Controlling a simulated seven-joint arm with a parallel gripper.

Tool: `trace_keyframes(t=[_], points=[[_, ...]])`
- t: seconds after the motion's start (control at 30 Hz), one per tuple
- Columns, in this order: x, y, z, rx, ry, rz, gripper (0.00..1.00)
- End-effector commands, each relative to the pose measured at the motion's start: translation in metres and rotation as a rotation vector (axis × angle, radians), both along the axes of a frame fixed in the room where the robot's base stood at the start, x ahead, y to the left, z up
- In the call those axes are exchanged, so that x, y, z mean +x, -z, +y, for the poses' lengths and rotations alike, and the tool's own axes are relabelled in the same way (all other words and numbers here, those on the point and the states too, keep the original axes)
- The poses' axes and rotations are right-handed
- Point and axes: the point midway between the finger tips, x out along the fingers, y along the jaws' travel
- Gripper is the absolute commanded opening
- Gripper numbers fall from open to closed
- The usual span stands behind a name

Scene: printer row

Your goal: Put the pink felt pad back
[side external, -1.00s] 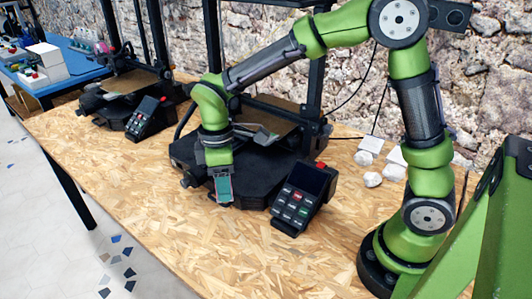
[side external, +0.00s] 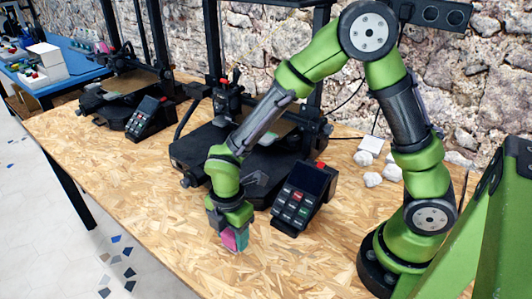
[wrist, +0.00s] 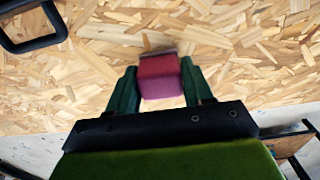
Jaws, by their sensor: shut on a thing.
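The pink felt pad (side external: 229,239) is between the teal fingers of my gripper (side external: 236,241), low over the front part of the wooden table. In the wrist view the pad (wrist: 160,80) looks like a small block, red on one face and pink-purple on the other. The fingers of my gripper (wrist: 160,72) are shut on it from both sides. The fingers hide the sides of the pad. I cannot tell whether the pad touches the tabletop.
A black printer (side external: 190,150) stands behind my gripper, with a control panel (side external: 303,195) to the right. A second printer (side external: 105,108) and panel (side external: 150,118) stand farther left. White lumps (side external: 372,179) lie near my base. The front tabletop (side external: 150,210) is clear.

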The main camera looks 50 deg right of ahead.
Motion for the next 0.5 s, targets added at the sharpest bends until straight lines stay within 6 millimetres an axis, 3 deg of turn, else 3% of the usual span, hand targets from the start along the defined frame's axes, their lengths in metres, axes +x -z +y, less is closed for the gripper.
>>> trace_keyframes(t=[0.4, 0.43, 0.5], points=[[0.0002, 0.0067, -0.0001, 0.000, 0.000, 0.000, 0.22], [0.0003, 0.0066, -0.0001, 0.000, 0.000, -0.001, 0.54], [0.0004, 0.0063, -0.0001, 0.000, 0.001, -0.001, 0.64]])
